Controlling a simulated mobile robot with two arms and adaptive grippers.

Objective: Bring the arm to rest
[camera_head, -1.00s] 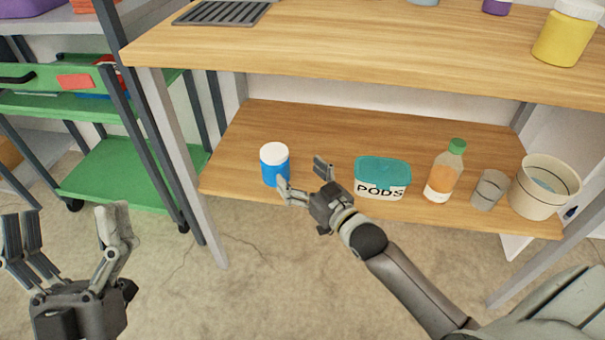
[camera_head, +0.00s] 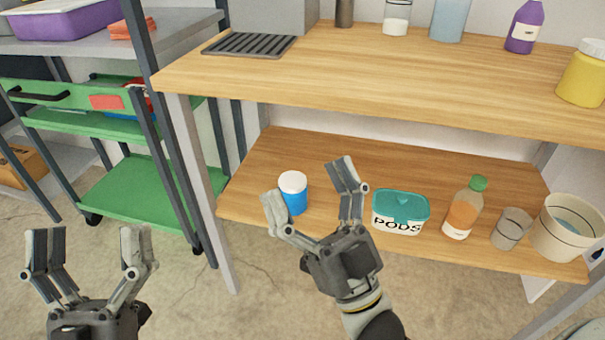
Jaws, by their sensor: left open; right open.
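My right gripper (camera_head: 312,192) is open and empty in front of the lower wooden shelf, its fingers pointing up and away. Its left finger overlaps the view of a blue jar with a white lid (camera_head: 293,192), which stands upright on the shelf; a gap between them cannot be judged. My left gripper (camera_head: 92,245) is open and empty at the lower left, over the concrete floor. The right forearm comes in from the bottom edge.
On the lower shelf (camera_head: 330,150) stand a teal-lidded PODS tub (camera_head: 400,212), an orange bottle (camera_head: 465,207), a grey cup (camera_head: 511,229) and a cream bucket (camera_head: 568,228). The wooden tabletop (camera_head: 400,80) lies above. A green cart (camera_head: 130,200) stands at left.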

